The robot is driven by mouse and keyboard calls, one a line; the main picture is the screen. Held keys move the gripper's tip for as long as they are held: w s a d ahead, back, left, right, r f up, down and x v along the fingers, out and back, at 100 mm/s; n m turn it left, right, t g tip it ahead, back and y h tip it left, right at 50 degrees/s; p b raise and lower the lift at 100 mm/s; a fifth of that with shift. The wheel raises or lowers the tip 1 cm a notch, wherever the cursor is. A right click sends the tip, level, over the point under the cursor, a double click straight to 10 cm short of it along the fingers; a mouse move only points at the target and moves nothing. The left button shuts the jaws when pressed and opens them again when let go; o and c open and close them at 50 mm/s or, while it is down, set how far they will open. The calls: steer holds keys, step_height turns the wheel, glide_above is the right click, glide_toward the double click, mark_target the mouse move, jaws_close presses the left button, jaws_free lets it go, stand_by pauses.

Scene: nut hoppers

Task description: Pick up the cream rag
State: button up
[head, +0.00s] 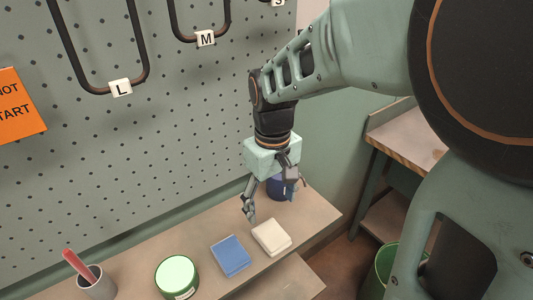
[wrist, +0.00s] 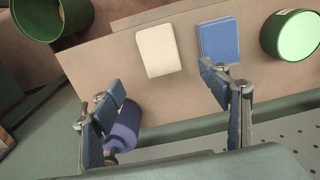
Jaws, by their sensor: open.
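The cream rag (head: 271,238) is a folded, flat rectangle on the bench shelf, to the right of a blue rag (head: 230,256) in the head view. In the wrist view the cream rag (wrist: 158,51) lies beyond the fingertips, between their two lines, left of the blue rag (wrist: 219,40). My gripper (head: 271,199) is open and empty, above the shelf and apart from the cream rag. Its two fingers also show spread wide in the wrist view (wrist: 155,95). Nothing covers the cream rag.
A dark blue container (head: 279,188) stands close behind my gripper. A green tin (head: 177,277) and a grey cup (head: 98,285) with a red stick stand to the left. The pegboard (head: 190,140) rises behind the shelf. A green bin (head: 388,262) stands at lower right.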

glide_above(272, 233)
step_height(272, 233, down, 5)
steer(key=shift+a+r, duration=0.1)
steer(key=shift+a, duration=0.05)
steer(key=shift+f, duration=3)
steer(key=shift+c, duration=0.7)
steer(key=c, duration=1.1)
steer(key=shift+r, duration=0.15)
